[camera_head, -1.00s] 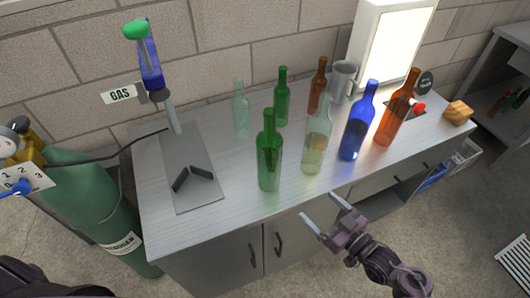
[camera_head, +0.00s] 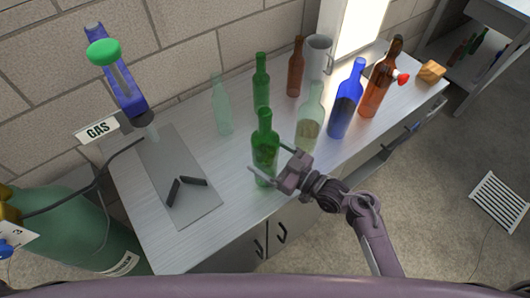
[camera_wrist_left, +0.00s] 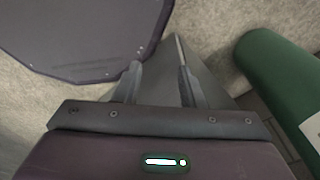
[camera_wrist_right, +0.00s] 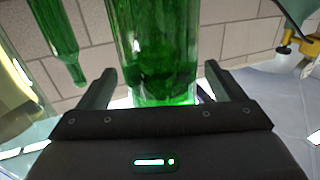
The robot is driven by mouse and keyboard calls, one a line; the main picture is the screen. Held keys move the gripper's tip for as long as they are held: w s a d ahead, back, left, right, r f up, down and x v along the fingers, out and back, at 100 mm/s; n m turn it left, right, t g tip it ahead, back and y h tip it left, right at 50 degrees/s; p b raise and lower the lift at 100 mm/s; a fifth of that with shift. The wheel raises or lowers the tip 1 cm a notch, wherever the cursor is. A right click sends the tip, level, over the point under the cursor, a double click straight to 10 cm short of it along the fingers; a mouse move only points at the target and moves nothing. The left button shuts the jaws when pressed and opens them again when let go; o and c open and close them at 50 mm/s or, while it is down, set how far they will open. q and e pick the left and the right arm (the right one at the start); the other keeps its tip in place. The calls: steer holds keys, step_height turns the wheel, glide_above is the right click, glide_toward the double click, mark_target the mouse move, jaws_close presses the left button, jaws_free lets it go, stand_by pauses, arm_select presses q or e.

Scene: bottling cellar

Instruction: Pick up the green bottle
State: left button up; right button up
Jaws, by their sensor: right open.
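A green bottle (camera_head: 265,142) stands upright near the front edge of the workbench. My right gripper (camera_head: 266,160) is at it in the head view, with a finger on either side of its lower body. In the right wrist view the bottle (camera_wrist_right: 155,50) fills the space between the open fingers (camera_wrist_right: 158,88), with a gap showing on each side. A second green bottle (camera_head: 261,88) stands further back; a green bottle also shows at upper left in the right wrist view (camera_wrist_right: 55,30). My left gripper (camera_wrist_left: 158,82) is empty, its fingers apart; it is outside the head view.
Close right of the green bottle stands a clear bottle (camera_head: 310,118), then a blue bottle (camera_head: 345,100) and a brown bottle (camera_head: 378,85). A grey plate (camera_head: 180,180) lies left.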

steer(key=x, duration=0.3)
steer(key=c, duration=1.4)
arm_select(q)
steer(key=shift+w+a+r, duration=0.5)
steer(key=shift+w+a, duration=0.1)
steer(key=shift+w, duration=0.1)
arm_select(e)
steer(key=shift+r, duration=0.15)
